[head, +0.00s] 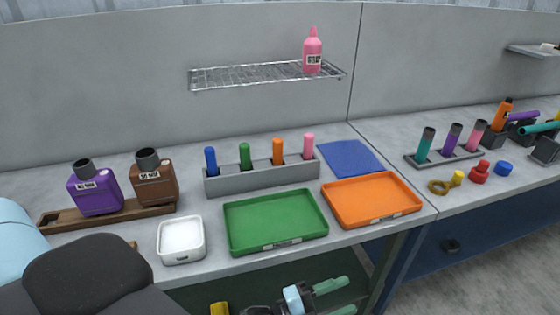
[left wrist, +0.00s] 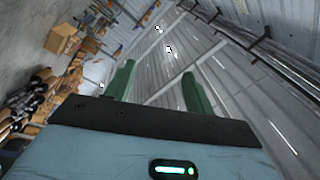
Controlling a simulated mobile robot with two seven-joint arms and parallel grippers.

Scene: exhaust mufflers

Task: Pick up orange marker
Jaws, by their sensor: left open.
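The orange marker (head: 278,151) stands upright in a slot of the grey rack (head: 262,179) on the workbench. In the same rack, a blue marker (head: 210,160) and a green marker (head: 245,156) stand to its left and a pink marker (head: 308,146) to its right. My left gripper (head: 350,295) is low at the bottom of the head view, in front of the bench edge and well away from the marker. Its green fingers are apart and empty. In the left wrist view the open fingers (left wrist: 159,70) point at the far wall and ceiling; no marker shows there. My right gripper is not in view.
A green tray (head: 275,242), an orange tray (head: 410,211) and a white dish (head: 181,259) lie in front of the rack. Purple (head: 95,194) and brown (head: 155,182) bottles stand left. A wire shelf (head: 255,77) holding a pink bottle (head: 313,47) hangs above. A blue mat (head: 350,158) lies right.

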